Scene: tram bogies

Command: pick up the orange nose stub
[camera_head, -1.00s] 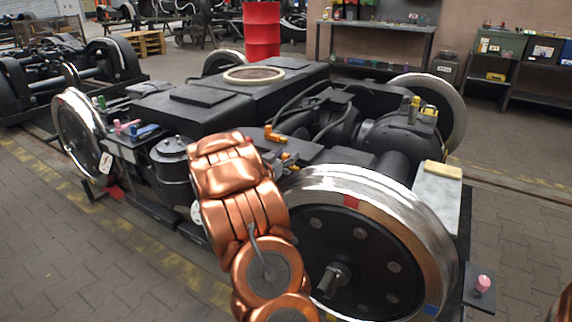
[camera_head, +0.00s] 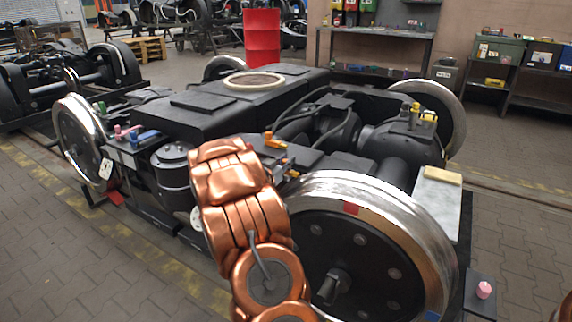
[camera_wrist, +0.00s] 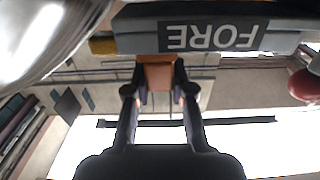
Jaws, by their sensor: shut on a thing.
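The orange nose stub (camera_wrist: 158,76) sits between the two dark fingers of my gripper (camera_wrist: 160,92) in the wrist view. The fingers are closed on its sides. Its far end meets the lower edge of a grey block marked "FORE" (camera_wrist: 210,37), which appears upside down; I cannot tell whether they touch. In the head view my copper arm hides most of the gripper area. An orange piece (camera_head: 274,141) shows just right of the arm's top, above the dark bogie (camera_head: 190,115). I cannot tell whether it is the same stub.
A large steel wheel (camera_head: 375,245) stands close to the right of my arm. A yellow block (camera_head: 443,176) lies on a pale plate, and a pink knob (camera_head: 484,290) sits at the lower right. Blue and pink pieces (camera_head: 140,136) are on the bogie's left. The floor at lower left is clear.

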